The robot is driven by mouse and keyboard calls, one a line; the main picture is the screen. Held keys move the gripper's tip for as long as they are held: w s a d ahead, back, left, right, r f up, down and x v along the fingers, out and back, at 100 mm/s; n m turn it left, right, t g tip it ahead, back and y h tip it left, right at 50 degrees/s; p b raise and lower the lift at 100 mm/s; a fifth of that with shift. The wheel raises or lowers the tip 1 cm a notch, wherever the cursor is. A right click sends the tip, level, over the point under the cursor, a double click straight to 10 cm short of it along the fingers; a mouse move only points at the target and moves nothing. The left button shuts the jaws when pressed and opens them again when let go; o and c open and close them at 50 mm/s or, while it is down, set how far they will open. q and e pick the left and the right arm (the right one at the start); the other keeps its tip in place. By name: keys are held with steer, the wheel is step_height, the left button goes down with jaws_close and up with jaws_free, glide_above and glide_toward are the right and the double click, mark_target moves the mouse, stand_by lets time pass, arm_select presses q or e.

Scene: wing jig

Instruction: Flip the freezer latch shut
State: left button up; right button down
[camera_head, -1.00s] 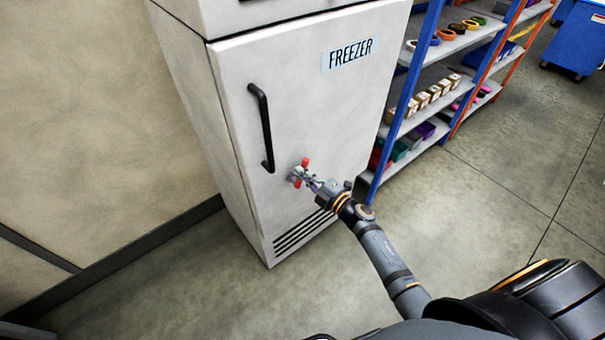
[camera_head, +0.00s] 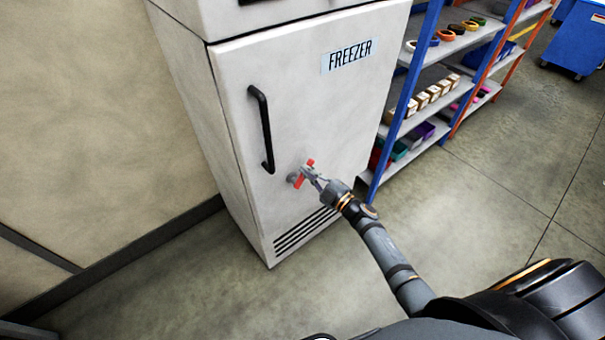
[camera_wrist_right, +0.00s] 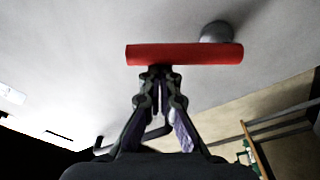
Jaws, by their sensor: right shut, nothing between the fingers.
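The white freezer (camera_head: 300,110) stands upright with its door closed against the body. Its red latch (camera_head: 300,182) sits on a grey round mount low on the door, below the black handle (camera_head: 262,128). In the right wrist view the latch is a red bar (camera_wrist_right: 185,54) lying across the picture, with the grey knob (camera_wrist_right: 216,32) behind its right part. My right gripper (camera_head: 308,172) is at the latch, fingers together and empty. In the wrist view its fingertips (camera_wrist_right: 158,72) are right at the bar's lower edge; whether they touch it is unclear. My left gripper is not in view.
Shelving (camera_head: 440,85) with blue and orange posts, holding tape rolls, small boxes and bins, stands just right of the freezer. A blue wheeled bin (camera_head: 575,40) is at the far right. The floor (camera_head: 480,220) in front is clear.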

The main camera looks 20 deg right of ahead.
steer(key=w+d+f+m+t+h+b, duration=0.1)
steer(key=d+f+m, duration=0.3)
steer(key=m, duration=0.6)
steer(key=shift+w+f+m, duration=0.3)
steer(key=shift+d+f, duration=0.1)
stand_by(0.3)
steer(key=r+p, duration=0.2)
steer(key=r, duration=0.1)
steer(key=w+r+p, duration=0.1)
steer(key=r+p, duration=0.1)
steer(key=shift+r, duration=0.25)
steer(key=f+b+v, duration=0.1)
steer(key=b+v, duration=0.1)
steer(key=v, duration=0.8)
steer(key=shift+s+a+f, duration=0.25)
steer(key=shift+a+f, duration=0.05)
steer(key=shift+a, duration=0.05)
